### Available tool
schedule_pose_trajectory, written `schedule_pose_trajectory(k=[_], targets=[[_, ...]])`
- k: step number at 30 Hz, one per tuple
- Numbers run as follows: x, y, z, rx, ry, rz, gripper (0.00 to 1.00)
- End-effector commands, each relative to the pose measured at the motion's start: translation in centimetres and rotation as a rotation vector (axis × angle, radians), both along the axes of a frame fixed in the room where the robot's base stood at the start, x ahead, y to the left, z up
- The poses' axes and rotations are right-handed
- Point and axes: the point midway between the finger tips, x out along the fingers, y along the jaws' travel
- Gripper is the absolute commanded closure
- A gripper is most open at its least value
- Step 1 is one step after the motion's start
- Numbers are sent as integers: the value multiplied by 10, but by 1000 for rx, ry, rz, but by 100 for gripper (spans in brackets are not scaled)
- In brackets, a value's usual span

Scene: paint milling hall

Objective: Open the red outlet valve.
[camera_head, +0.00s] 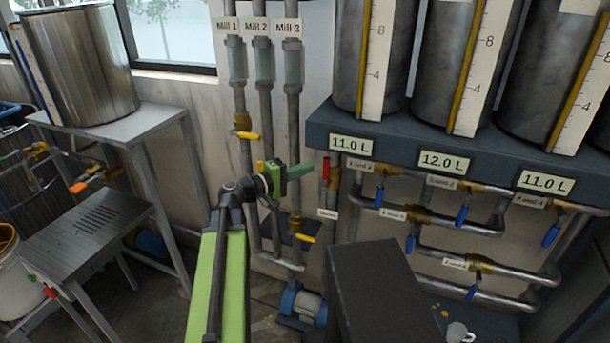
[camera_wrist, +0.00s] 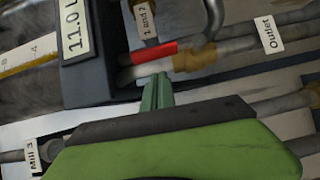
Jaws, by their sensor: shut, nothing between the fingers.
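The red outlet valve handle (camera_head: 326,168) sits on an upright pipe just left of the dark tank bench. It looks roughly parallel to that pipe. The wrist view shows the red handle (camera_wrist: 155,52) beside its brass valve body (camera_wrist: 200,56) and the "Outlet" label (camera_wrist: 272,34). My gripper (camera_head: 308,169) is shut and empty, its tip just left of the handle in the head view. In the wrist view the closed green fingers (camera_wrist: 160,80) point at the handle and end just below it. I cannot tell whether they touch it.
Blue-handled valves (camera_head: 411,243) on branching pipes lie to the right under the bench (camera_head: 315,120). Yellow-handled valves (camera_head: 248,136) are on the Mill pipes to the left. A blue pump (camera_head: 302,305) stands on the floor. A metal table (camera_head: 110,125) stands at far left.

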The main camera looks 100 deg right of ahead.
Motion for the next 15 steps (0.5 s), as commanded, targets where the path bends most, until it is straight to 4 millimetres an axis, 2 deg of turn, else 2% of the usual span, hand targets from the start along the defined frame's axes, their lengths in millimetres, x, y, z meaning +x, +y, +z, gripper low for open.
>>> schedule_pose_trajectory(k=[1,2,4,9,15], targets=[[11,-5,1,-1,0,4,100],[17,-2,1,-1,0,2,100],[33,11,1,-1,0,0,100],[70,30,1,-1,0,-2,100],[95,42,1,-2,1,-2,100]])
